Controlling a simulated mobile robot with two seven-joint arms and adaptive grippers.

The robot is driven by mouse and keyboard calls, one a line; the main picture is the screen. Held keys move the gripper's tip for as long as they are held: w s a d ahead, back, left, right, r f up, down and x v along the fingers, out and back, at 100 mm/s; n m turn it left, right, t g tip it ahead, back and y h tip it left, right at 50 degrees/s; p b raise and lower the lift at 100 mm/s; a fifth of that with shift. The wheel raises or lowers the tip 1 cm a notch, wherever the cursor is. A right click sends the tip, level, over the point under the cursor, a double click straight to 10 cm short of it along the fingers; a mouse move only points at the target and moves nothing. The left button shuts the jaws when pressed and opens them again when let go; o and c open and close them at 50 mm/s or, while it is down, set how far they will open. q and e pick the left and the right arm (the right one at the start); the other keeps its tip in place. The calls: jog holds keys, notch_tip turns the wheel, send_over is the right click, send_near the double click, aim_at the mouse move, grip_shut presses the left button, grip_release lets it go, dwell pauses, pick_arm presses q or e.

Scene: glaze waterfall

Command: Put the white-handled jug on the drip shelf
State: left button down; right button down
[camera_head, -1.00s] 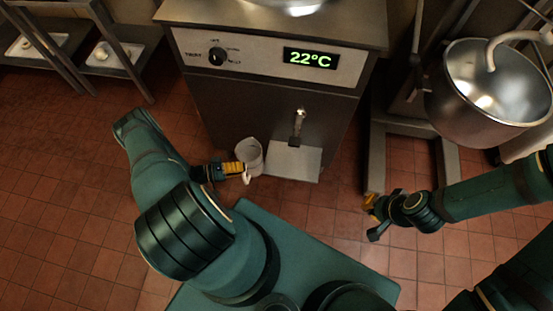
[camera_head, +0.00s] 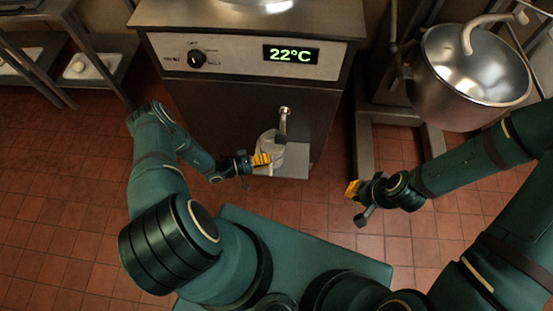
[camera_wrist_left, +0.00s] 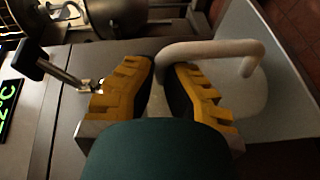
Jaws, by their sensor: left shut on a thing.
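The white-handled jug (camera_head: 270,143) is a small pale jug, upright or nearly so, in front of the machine at its tap (camera_head: 283,118). My left gripper (camera_head: 258,160) is shut on its white handle (camera_wrist_left: 212,50), which passes between the yellow finger pads (camera_wrist_left: 165,88) in the left wrist view. The drip shelf (camera_head: 296,165) is a flat grey plate under the tap. The jug overlaps the shelf's left part; I cannot tell whether it touches the shelf. My right gripper (camera_head: 354,189) is off to the right, away from the jug; its finger opening is unclear.
The steel machine (camera_head: 240,105) with a dial and a 22°C display stands behind the shelf. A large steel pot (camera_head: 470,75) on a stand is at the right. A rack with white dishes (camera_head: 82,66) is at the left. Tiled floor is clear around.

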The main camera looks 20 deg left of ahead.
pick_arm(q)
jog(key=shift+w+d, duration=0.4)
jog(key=shift+d, duration=0.1)
jog(key=shift+w+d+f+b, duration=0.6)
jog(key=shift+w+d+f, duration=0.2)
jog(key=shift+d, duration=0.25)
jog(key=c, duration=1.1)
grip_release()
jog(key=shift+c, duration=0.2)
jog(key=shift+r, duration=0.1)
